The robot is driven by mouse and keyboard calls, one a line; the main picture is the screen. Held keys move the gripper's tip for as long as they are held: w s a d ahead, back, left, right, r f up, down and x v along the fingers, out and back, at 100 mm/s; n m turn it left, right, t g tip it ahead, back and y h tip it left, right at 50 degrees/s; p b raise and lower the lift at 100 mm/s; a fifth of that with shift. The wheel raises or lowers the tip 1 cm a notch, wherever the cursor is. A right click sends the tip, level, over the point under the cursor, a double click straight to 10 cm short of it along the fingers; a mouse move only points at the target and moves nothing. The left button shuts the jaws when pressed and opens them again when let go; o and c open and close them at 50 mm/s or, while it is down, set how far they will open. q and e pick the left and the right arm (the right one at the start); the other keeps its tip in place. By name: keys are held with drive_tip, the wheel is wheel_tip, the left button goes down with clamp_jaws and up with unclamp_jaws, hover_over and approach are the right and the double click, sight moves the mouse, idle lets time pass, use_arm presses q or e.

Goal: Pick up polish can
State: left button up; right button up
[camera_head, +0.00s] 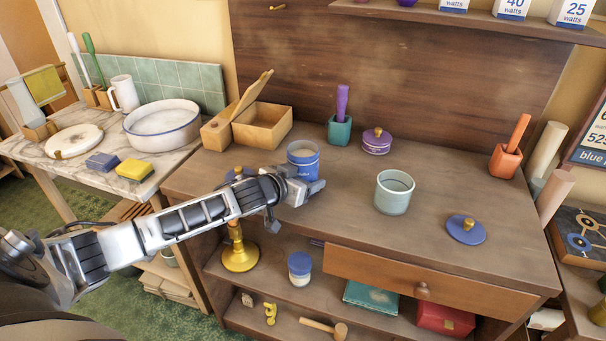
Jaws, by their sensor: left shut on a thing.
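A blue can (303,155) with a pale band and open-looking pale top stands upright on the wooden desk, behind my left gripper; I take it for the polish can. My left gripper (308,186) reaches in from the left and is shut on this can, at its lower front side. The gripper hides the can's lower part, so I cannot tell whether it touches the desk. A similar blue and white jar (299,268) stands on the shelf below. My right gripper is not in view.
A pale green jar (393,193), a blue lid (466,229) and a purple lidded pot (376,141) are on the desk (340,215). An open wooden box (262,127) stands behind left. Another knobbed blue lid is partly behind my arm. The desk's front middle is clear.

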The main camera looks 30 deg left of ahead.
sight(291, 155)
use_arm(q)
drive_tip(key=shift+r, duration=0.2)
drive_tip(key=shift+w+r, duration=0.1)
drive_tip(key=shift+r, duration=1.5)
drive_tip(key=s+r, duration=0.4)
drive_tip(key=s, duration=0.1)
drive_tip(key=s+a+r, duration=0.1)
drive_tip(key=s+r, duration=0.1)
drive_tip(key=shift+s+r, duration=0.3)
drive_tip(key=shift+s, duration=0.1)
drive_tip(key=p+v, duration=0.1)
drive_tip(key=v, duration=0.5)
drive_tip(key=shift+s+a+r, duration=0.2)
drive_tip(key=shift+s+r, duration=0.05)
drive_tip(key=shift+r, duration=0.05)
drive_tip(key=shift+s, duration=0.1)
idle(0.3)
